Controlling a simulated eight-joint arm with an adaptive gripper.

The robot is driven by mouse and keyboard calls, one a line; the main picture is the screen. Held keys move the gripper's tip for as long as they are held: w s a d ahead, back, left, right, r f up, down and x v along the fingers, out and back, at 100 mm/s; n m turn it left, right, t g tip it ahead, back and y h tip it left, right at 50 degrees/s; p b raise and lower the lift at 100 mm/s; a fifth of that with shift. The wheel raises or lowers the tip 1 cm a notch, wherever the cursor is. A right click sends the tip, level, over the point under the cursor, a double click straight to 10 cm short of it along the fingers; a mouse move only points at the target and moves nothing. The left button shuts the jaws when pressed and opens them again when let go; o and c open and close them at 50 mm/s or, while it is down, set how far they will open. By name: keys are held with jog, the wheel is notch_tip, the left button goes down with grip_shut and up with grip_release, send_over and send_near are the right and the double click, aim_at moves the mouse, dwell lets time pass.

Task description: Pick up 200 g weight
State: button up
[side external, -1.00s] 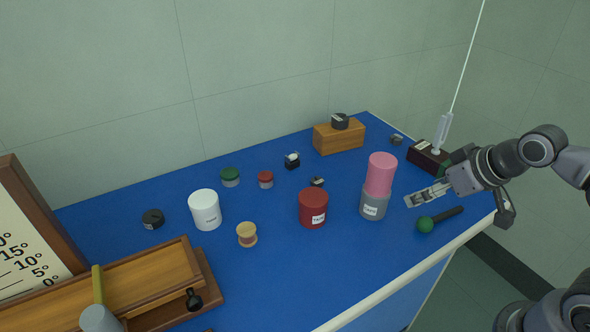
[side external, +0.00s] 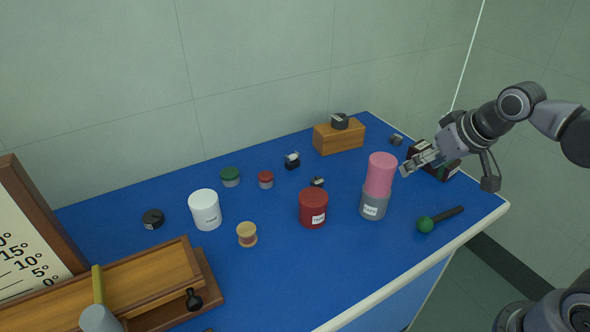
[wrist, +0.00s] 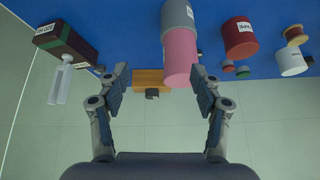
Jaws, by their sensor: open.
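Several small dark weights stand on the blue table; their markings are too small to read, so I cannot tell which is the 200 g one. One dark weight (side external: 340,121) is on top of a wooden block (side external: 339,138); in the wrist view it shows upside down (wrist: 152,95). Others are a black one (side external: 153,219) at left, two near the middle (side external: 292,161) (side external: 317,183), and a small grey one (side external: 397,140) at the back right. My gripper (side external: 410,165) is open and empty, raised above the table's right side. Its fingers (wrist: 159,77) frame the block in the wrist view.
A pink cylinder (side external: 381,174) on a grey can (side external: 373,205) stands close left of my gripper. A dark labelled box (wrist: 66,42) is nearby. A red can (side external: 313,208), white can (side external: 205,209) and green-headed tool (side external: 426,224) also stand or lie on the table.

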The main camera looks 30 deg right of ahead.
jog(key=w+d+r+m+g+h, duration=0.1)
jog(key=w+d+r+m, duration=0.3)
jog(key=w, duration=0.5)
jog(key=m+g+h, duration=0.1)
jog(key=m+g, duration=0.3)
jog(key=m, duration=0.2)
send_over(396, 137)
jog(key=s+a, duration=0.2)
jog(key=a, duration=0.1)
notch_tip(396, 137, down, 10)
jog(key=shift+m, duration=0.3)
jog(key=x, duration=1)
jog(key=shift+w+d, duration=0.25)
grip_shut()
